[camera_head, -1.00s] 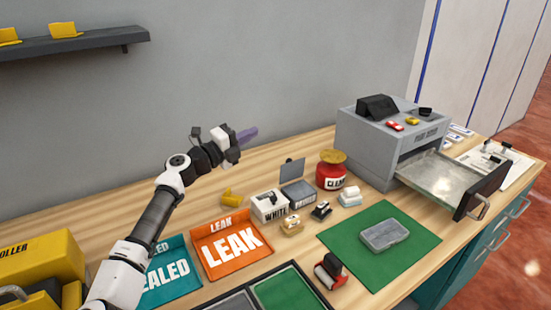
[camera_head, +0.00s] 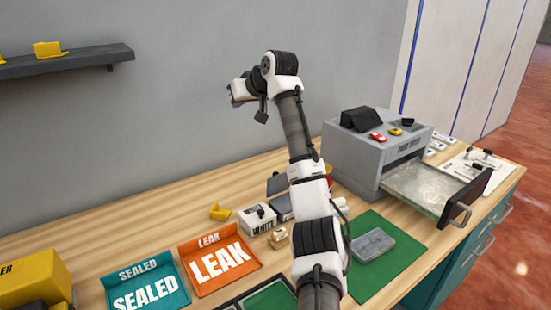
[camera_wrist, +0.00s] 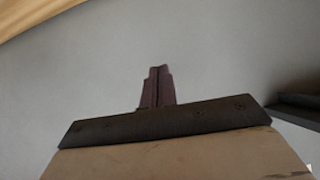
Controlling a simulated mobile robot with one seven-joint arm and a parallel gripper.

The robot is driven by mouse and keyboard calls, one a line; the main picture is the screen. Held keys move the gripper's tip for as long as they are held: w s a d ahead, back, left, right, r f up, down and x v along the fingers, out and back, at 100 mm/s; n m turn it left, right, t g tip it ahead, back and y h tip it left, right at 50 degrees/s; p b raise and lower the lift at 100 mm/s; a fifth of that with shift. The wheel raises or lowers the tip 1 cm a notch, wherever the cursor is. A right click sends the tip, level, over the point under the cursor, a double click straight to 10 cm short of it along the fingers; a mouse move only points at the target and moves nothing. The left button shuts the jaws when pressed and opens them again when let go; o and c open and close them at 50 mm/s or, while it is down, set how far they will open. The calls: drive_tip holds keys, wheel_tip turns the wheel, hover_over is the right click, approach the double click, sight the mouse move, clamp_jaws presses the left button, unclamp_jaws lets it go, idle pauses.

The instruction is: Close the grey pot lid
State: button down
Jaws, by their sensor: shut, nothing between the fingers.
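The grey pot (camera_head: 285,205) stands on the wooden bench, mostly hidden behind my arm. Its dark grey lid (camera_head: 277,185) shows at the pot's back, raised up and open, with its right part hidden by my arm. My gripper (camera_head: 235,97) is high above the bench in front of the grey wall, up and left of the pot and well apart from it. In the wrist view my fingers (camera_wrist: 157,86) are shut together and empty, with plain wall beyond them.
A white box (camera_head: 258,218) stands just left of the grey pot. The orange LEAK tray (camera_head: 219,263), teal SEALED tray (camera_head: 146,287) and green mat (camera_head: 392,262) lie nearer. A grey printer (camera_head: 352,155) with its drawer out stands at right. A shelf (camera_head: 65,64) hangs upper left.

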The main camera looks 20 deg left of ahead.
sight(277, 182)
drive_tip(key=d+f+g+h, duration=0.2)
drive_tip(key=d+f+h, duration=0.3)
drive_tip(key=d+f, duration=0.55)
wheel_tip(277, 182, down, 8)
drive_tip(key=p, duration=0.3)
drive_tip(key=shift+w+a, duration=0.25)
drive_tip(key=shift+d+f+y, duration=0.1)
drive_tip(key=shift+f+y, duration=0.05)
drive_tip(key=shift+y, duration=0.15)
